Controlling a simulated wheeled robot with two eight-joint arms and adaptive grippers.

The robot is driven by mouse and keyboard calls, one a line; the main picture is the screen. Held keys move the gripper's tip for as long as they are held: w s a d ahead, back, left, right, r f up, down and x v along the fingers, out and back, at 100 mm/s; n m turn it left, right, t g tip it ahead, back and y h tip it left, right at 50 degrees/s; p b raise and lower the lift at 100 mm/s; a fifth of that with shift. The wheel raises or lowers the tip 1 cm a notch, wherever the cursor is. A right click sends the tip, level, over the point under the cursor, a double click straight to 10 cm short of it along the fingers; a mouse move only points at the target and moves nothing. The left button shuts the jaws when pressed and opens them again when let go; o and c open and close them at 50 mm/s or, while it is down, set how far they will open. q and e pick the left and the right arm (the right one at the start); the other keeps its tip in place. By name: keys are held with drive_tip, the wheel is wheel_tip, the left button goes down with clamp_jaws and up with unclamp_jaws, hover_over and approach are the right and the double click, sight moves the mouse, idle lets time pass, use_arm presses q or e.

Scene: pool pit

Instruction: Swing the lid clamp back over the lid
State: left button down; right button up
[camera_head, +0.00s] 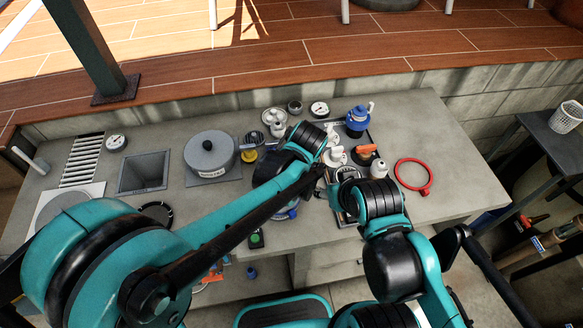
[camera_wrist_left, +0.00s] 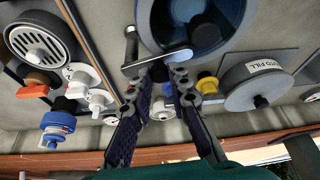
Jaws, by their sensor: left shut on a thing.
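In the left wrist view, the lid clamp (camera_wrist_left: 172,57) is a metal bar joined to a short metal post, at the edge of a round dark blue lid (camera_wrist_left: 215,35). My left gripper (camera_wrist_left: 168,76) has its two fingertips close together on the bar, shut on the clamp. The bar's end reaches over the lid's rim in this view; whether it touches the lid, I cannot tell. In the head view, my left forearm and wrist cover the lid, the clamp and the left fingers.
A grey AUTO FILL pot (camera_head: 211,152) stands left of my left wrist. A blue-topped valve (camera_head: 357,119), white fittings (camera_head: 334,155) and an orange-handled part (camera_head: 367,151) crowd the right. A red ring (camera_head: 413,176) lies farther right. Left is a square opening (camera_head: 144,172).

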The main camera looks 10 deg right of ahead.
use_arm(q)
drive_tip(key=c, duration=1.4)
unclamp_jaws()
drive_tip(key=v, duration=1.2)
drive_tip(key=s+a+f+t+b, duration=0.1)
drive_tip(key=s+a+f, duration=0.1)
drive_tip(key=a, duration=0.7)
drive_tip(key=s+a+f+m+t+b, duration=0.1)
drive_tip(key=s+a+f+b, duration=0.1)
drive_tip(key=a, duration=0.8)
drive_tip(key=s+a+f+b, duration=0.1)
drive_tip(key=s+a+f, duration=0.3)
drive_tip(key=a, duration=0.5)
drive_tip(key=shift+s+a+f+m+t+h+b, duration=0.1)
drive_tip(key=shift+a+f+m+t+h+b, duration=0.05)
drive_tip(key=shift+f+m+t+h+b, duration=0.2)
